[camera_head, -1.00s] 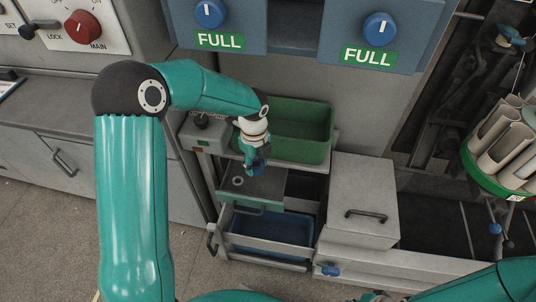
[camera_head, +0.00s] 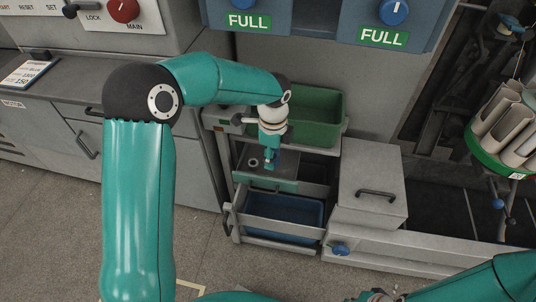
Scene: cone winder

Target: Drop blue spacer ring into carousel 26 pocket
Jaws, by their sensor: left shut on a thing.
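My left gripper (camera_head: 271,161) points down over the grey cart in the middle of the picture, with the cart's upper shelf behind it. It is shut on a small blue thing that looks like the blue spacer ring (camera_head: 274,156); its shape is mostly hidden by the fingers. The carousel (camera_head: 490,153) is cut off by the right edge, with a green rim and several pale, upright, tube-like pockets. Its small white tag is too small to read, so I cannot tell which pocket is 26. My right arm shows at the lower right, but its gripper fingers do not show.
A green bin (camera_head: 318,134) stands on the cart, with a blue bin (camera_head: 285,215) below. A grey box with a handle (camera_head: 369,182) stands between cart and carousel. Blue FULL-labelled panels hang above.

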